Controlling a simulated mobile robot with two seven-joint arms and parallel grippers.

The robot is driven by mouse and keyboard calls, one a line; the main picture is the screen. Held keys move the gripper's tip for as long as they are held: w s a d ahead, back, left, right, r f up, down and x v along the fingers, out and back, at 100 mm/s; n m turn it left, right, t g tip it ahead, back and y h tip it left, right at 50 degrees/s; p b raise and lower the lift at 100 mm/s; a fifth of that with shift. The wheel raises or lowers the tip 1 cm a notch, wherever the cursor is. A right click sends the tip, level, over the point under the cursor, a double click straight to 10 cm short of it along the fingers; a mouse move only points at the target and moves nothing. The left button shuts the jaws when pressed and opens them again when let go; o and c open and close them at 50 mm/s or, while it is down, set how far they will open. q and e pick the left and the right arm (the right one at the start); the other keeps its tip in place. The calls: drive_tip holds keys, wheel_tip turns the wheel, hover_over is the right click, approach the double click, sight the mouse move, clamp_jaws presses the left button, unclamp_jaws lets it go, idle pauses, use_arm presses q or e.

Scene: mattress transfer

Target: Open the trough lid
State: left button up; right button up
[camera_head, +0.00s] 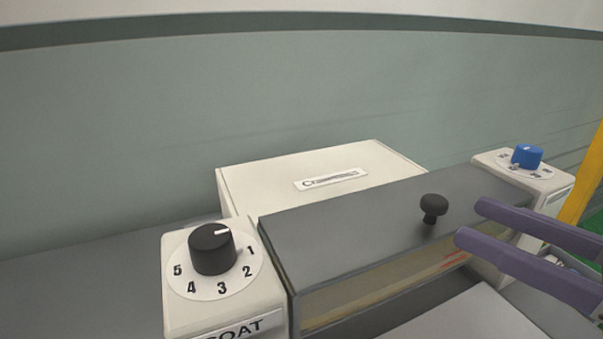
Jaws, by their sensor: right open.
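The trough lid (350,226) is a dark grey flat cover between two white control boxes, and it lies closed over the trough. A black round knob (433,208) stands up on the lid near its front edge. My right gripper (470,222) comes in from the right with two purple fingers. Its fingers are apart, with their tips just right of the knob and nothing between them. Whether the tips touch the knob is not clear, but a small gap shows. My left gripper is not in view.
A white box with a black dial (212,248) numbered 1 to 5 stands left of the lid. A box with a blue dial (527,157) stands right, near the gripper. A white housing (250,187) sits behind. A yellow post (582,180) rises at far right.

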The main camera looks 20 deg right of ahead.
sight(401, 209)
drive_tip(key=x, duration=0.9)
drive_tip(key=shift+r+b, duration=0.1)
drive_tip(key=shift+b, duration=0.3)
clamp_jaws()
idle(1.0)
